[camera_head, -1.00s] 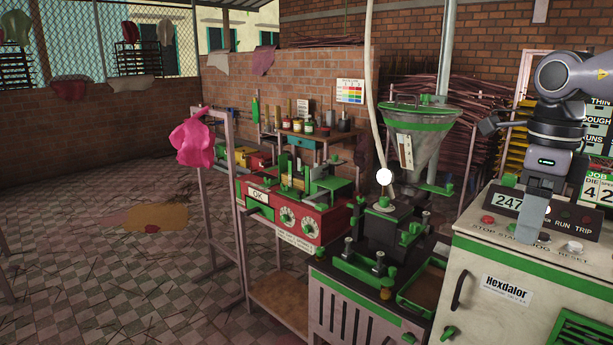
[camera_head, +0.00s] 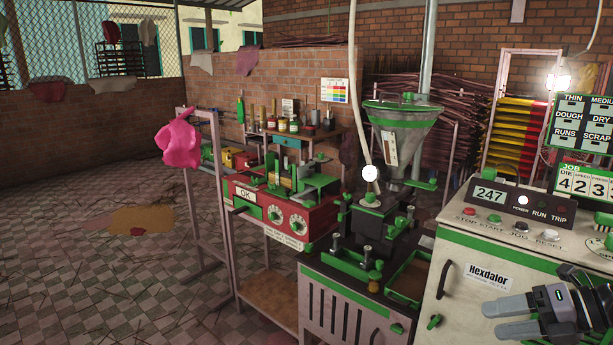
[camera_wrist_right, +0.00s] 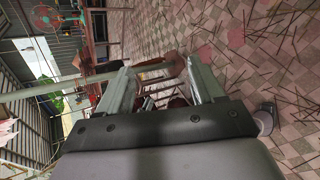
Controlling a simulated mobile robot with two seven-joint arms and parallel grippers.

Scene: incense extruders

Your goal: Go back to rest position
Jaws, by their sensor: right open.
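My right gripper (camera_head: 492,320) is at the lower right of the head view, in front of the cream Hexdalor cabinet (camera_head: 455,255). Its two fingers point left and stand apart with nothing between them. The right wrist view also shows the open fingers (camera_wrist_right: 158,66), with the tiled floor and some furniture beyond. My left gripper is not in view.
The control panel (camera_head: 521,205) reads 247, with buttons below. The extruder with its green-rimmed hopper (camera_head: 402,120) stands left of the cabinet. A red OK machine (camera_head: 310,220) is further left. Open tiled floor (camera_head: 80,270), strewn with thin sticks, lies at the left.

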